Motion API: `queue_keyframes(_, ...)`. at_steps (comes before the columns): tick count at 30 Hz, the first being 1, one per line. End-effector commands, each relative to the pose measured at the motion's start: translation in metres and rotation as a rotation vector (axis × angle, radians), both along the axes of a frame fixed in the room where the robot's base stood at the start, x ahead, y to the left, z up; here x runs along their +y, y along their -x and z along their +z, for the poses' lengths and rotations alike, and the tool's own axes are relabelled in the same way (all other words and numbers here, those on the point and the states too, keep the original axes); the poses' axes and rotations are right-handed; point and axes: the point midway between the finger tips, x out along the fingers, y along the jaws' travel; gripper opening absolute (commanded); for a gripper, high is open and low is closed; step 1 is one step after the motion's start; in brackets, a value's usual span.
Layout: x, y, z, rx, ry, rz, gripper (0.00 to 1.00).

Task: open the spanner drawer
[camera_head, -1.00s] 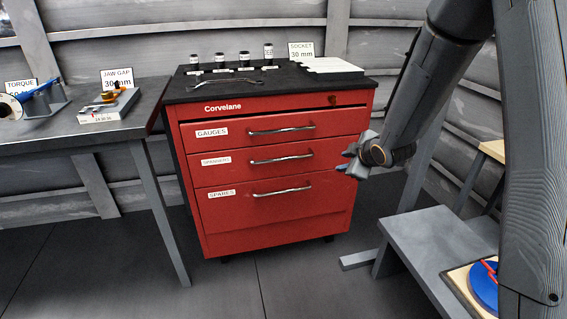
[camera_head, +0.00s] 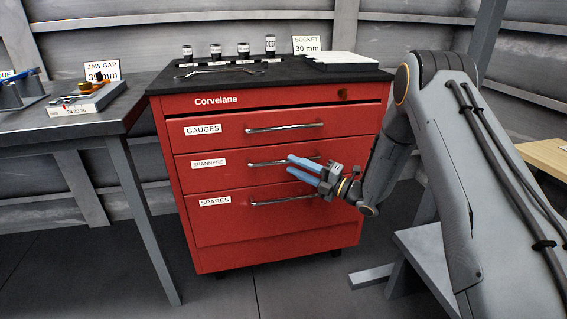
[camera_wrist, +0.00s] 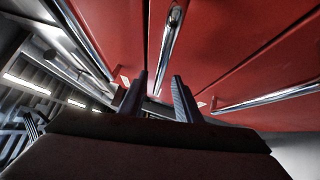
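The spanner drawer (camera_head: 215,172) is the middle drawer of the red cabinet, labelled SPANNERS, and it is shut. Its silver bar handle (camera_head: 266,162) runs across its front. It also shows in the wrist view as the middle bar (camera_wrist: 172,40). My gripper (camera_head: 296,167) is in front of the drawer, near the right end of this handle.
The GAUGES drawer (camera_head: 215,131) above and the SPARES drawer (camera_head: 215,212) below are shut, with similar handles. A grey table (camera_head: 80,130) stands left; a low grey bench (camera_head: 420,255) stands right.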

Motion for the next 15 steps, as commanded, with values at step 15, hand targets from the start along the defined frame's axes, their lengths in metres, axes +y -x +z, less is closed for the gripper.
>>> queue_keyframes(15,0.044,-0.022,0.006,0.003,0.000,0.002,0.30)
